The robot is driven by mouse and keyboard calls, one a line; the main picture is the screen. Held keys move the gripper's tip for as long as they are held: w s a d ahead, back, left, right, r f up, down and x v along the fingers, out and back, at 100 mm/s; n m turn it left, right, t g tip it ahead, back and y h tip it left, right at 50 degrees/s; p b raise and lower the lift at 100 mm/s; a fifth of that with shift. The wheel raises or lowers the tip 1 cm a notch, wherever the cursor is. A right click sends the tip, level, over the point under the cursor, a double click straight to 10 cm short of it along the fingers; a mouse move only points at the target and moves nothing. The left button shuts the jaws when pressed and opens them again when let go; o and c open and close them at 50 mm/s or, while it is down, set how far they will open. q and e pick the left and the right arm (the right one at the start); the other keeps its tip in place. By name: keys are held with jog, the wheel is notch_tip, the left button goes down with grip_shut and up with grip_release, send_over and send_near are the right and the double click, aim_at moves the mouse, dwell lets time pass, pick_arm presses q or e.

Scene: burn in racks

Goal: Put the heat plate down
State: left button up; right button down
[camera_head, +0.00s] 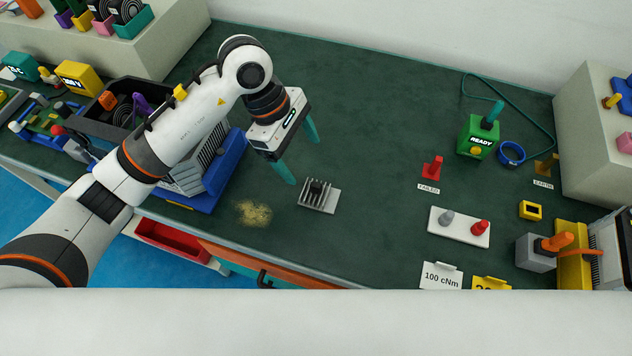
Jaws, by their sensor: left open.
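The heat plate (329,201), a small light grey plate with dark upright fins and a black block among them, lies flat on the dark green bench top. My left gripper (298,151) is open and empty. Its two teal fingers are spread apart above and to the left of the plate in the picture, and neither appears to touch it. My right gripper is not in view.
A patch of yellowish grains (253,213) lies left of the plate. A blue-based unit (225,172) stands partly behind my left arm. A white two-knob board (459,227), a red FAILED marker (432,168) and a green READY box (477,138) stand right. The bench middle is clear.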

aim_at(316, 184)
pick_arm(q)
jog(key=shift+n, duration=0.8)
jog(key=p+x, duration=0.1)
jog(key=x, duration=0.6)
jog(key=shift+a+p, duration=0.15)
jog(key=shift+p, duration=0.2)
jog(key=p+x, duration=0.1)
jog(key=x, duration=0.4)
jog(key=shift+s+r+p, duration=0.1)
jog(key=shift+s+p, duration=0.15)
jog(key=shift+p, duration=0.15)
jog(key=shift+f, duration=0.25)
jog(key=shift+r, duration=0.1)
jog(key=c, duration=1.3)
